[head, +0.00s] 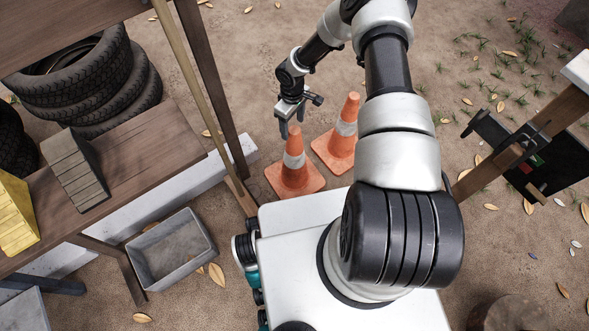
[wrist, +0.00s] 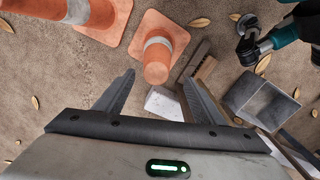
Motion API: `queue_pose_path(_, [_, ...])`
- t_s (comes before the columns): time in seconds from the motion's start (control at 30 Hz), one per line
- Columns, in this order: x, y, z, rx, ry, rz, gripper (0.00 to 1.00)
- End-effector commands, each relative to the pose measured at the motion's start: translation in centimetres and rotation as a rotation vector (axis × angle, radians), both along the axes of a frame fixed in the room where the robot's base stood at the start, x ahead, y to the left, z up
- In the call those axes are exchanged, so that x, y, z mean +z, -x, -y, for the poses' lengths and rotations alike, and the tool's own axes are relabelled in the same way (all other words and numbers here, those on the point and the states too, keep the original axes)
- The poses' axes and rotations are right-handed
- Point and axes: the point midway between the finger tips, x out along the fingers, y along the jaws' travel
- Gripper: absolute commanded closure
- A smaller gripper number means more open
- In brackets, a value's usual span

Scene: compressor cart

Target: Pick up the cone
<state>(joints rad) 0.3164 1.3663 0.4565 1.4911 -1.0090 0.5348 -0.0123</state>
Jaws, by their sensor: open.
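Two orange cones with grey-white bands and square bases stand upright on the dirt. The left cone (head: 294,172) is just below my gripper (head: 291,122) in the head view. In the wrist view this cone (wrist: 158,48) shows with its tip pointing toward the gap between the fingers. The other cone (head: 342,138) stands close behind it to the right in the head view; it is cut off at the top left of the wrist view (wrist: 92,14). My gripper (wrist: 157,80) is open, with nothing held between its fingers. I cannot tell how far the tip is from the fingers.
A wooden shelf (head: 130,150) with a grey stepped block (head: 75,172) and a yellow block (head: 15,215) stands at left. A grey bin (head: 170,250) sits below; stacked tires (head: 85,85) stand behind. Dirt behind the cones is clear.

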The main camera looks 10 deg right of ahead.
Motion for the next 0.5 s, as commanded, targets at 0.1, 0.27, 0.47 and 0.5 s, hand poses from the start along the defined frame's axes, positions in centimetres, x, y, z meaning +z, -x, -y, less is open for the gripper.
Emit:
queue_pose_path(0.1, [-1.5, 0.0, 0.3, -0.003, -0.002, -0.003, 0.37])
queue_pose_path(0.27, [-3.9, -0.2, 0.7, -0.003, -0.002, -0.002, 0.37])
queue_pose_path(0.47, [-5.2, -0.2, 0.7, -0.003, 0.000, -0.001, 0.37])
queue_pose_path(0.5, [-5.2, -0.2, 0.7, -0.003, 0.000, -0.001, 0.37])
